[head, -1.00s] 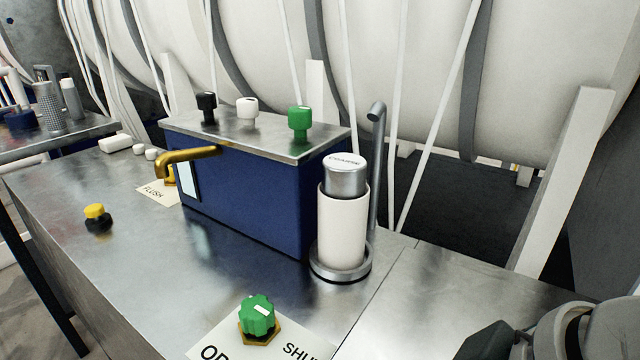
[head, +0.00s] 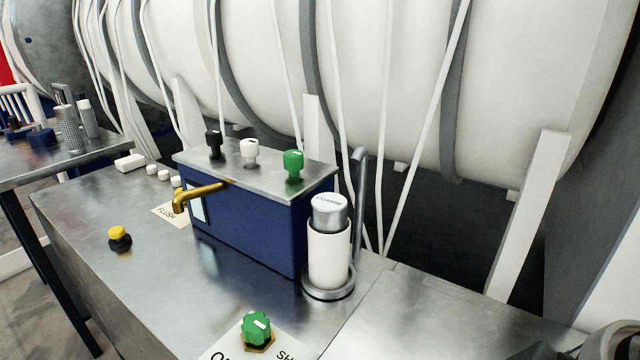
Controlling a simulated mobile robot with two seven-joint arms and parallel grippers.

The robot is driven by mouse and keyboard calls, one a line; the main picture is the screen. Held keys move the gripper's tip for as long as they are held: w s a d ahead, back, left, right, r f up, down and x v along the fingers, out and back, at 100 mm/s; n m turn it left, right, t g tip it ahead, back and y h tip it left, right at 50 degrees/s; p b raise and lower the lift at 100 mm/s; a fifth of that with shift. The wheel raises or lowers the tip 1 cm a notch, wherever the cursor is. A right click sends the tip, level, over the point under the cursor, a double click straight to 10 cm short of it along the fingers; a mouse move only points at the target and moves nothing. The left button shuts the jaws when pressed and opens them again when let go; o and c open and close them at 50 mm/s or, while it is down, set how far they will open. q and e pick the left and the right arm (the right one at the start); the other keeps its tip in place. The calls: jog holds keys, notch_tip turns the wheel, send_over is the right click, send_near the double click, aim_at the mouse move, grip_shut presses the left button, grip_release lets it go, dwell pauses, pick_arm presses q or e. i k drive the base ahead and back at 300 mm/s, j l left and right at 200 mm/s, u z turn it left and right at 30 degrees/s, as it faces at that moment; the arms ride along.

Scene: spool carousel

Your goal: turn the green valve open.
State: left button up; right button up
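The green valve (head: 257,328) is a ribbed green knob with a white mark on top, seated on a brass hex base at the front of the metal bench. A white label plate (head: 228,347) lies under it, with lettering on both sides that the picture's bottom edge cuts off. A second green knob (head: 293,165) stands on top of the blue box. Part of my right arm shows at the bottom right corner, well to the right of the valve; its fingertips are not visible. My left gripper is not in view.
A blue box (head: 245,230) with black and white knobs and a brass spout (head: 200,194) stands behind the valve. A white canister labelled COARSE (head: 328,255) stands right of it beside a grey pipe. A yellow-topped button (head: 119,236) sits left. The bench right of the valve is clear.

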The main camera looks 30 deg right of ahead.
aim_at(255, 327)
jog(key=k+z, duration=0.25)
jog(key=k, duration=0.4)
jog(key=k+l+z, duration=0.2)
jog(key=k, duration=0.45)
jog(key=k+l+z, duration=0.1)
jog(key=k+z, duration=0.15)
jog(key=k, duration=0.4)
